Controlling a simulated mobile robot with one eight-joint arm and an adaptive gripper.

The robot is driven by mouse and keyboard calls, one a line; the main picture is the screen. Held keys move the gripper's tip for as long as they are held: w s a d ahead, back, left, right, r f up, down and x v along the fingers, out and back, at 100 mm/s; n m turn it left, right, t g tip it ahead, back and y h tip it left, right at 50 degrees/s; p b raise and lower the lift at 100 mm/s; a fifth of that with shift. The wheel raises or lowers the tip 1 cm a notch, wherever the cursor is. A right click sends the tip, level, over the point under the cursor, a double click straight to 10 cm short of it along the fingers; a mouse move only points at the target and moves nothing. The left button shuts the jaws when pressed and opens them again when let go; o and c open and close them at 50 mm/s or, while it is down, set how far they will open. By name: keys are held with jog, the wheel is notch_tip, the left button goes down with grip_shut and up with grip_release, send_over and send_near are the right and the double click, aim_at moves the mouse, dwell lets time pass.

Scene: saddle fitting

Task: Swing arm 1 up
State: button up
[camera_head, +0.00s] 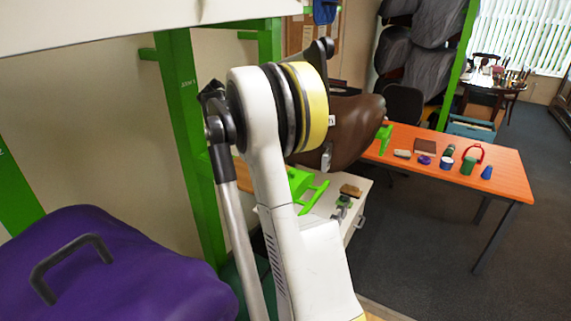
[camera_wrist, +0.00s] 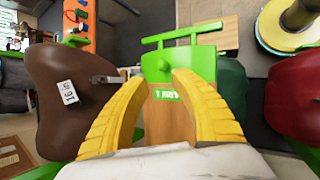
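In the wrist view, a green part with a crossbar and flat plate, which I take to be arm 1 (camera_wrist: 178,63), lies ahead of my gripper (camera_wrist: 160,80). A small green label, apparently reading "ARM 1", sits on a wooden surface (camera_wrist: 171,125) just below the plate. In the head view, a similar green part (camera_head: 303,187) shows beyond my arm, over a white cabinet; my gripper is hidden there.
A brown saddle (camera_wrist: 45,95) with a tag is close on the left in the wrist view; dark green and red shapes (camera_wrist: 295,95) are close on the right. In the head view, green posts (camera_head: 182,110) stand behind my arm, and an orange table (camera_head: 500,163) holds small items.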

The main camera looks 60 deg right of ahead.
jog(key=v, duration=0.3)
jog(key=shift+w+a+r, duration=0.15)
jog(key=shift+r, duration=0.15)
dwell(0.4)
